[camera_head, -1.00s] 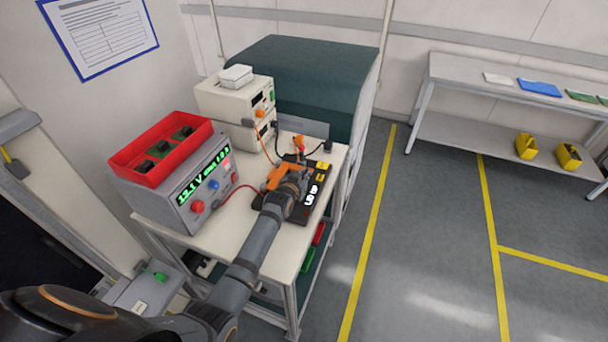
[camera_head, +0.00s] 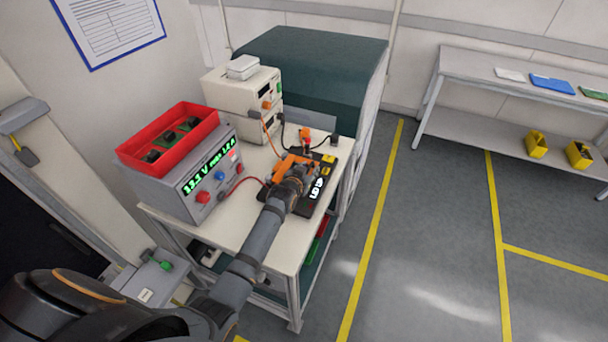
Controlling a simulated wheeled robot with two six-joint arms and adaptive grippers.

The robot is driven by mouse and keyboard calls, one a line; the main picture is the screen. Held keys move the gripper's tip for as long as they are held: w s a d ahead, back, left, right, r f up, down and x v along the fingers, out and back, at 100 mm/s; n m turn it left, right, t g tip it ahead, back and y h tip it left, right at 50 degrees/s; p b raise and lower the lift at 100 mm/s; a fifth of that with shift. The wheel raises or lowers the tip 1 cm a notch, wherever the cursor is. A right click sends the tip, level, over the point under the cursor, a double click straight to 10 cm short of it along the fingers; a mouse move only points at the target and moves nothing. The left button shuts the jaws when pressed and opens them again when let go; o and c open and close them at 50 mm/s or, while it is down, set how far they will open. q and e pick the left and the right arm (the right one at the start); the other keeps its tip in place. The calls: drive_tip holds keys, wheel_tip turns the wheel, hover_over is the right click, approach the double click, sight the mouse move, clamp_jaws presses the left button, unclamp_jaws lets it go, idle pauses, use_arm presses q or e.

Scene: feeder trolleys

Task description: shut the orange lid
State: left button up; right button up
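The orange lid (camera_head: 291,164) is on the black device (camera_head: 324,177) lying on the cream trolley top. Part of the lid is hidden behind my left gripper, and I cannot tell how far it stands open. My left gripper (camera_head: 304,176) is over the device, right at the near side of the lid. It looks close to or touching the lid. Its fingers are small and dark against the device, so I cannot tell whether they are open or shut. My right gripper is not in view.
A grey power unit (camera_head: 210,187) with a red bin (camera_head: 130,152) on top stands left of the device. A cream instrument (camera_head: 235,97) stands behind, with cables crossing the trolley top (camera_head: 240,228). A dark green cabinet (camera_head: 315,55) stands at the back. The floor to the right is clear.

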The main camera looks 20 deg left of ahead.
use_arm(q)
drive_tip(key=v, duration=1.1)
drive_tip(key=shift+w, duration=0.1)
drive_tip(key=shift+f, duration=0.1)
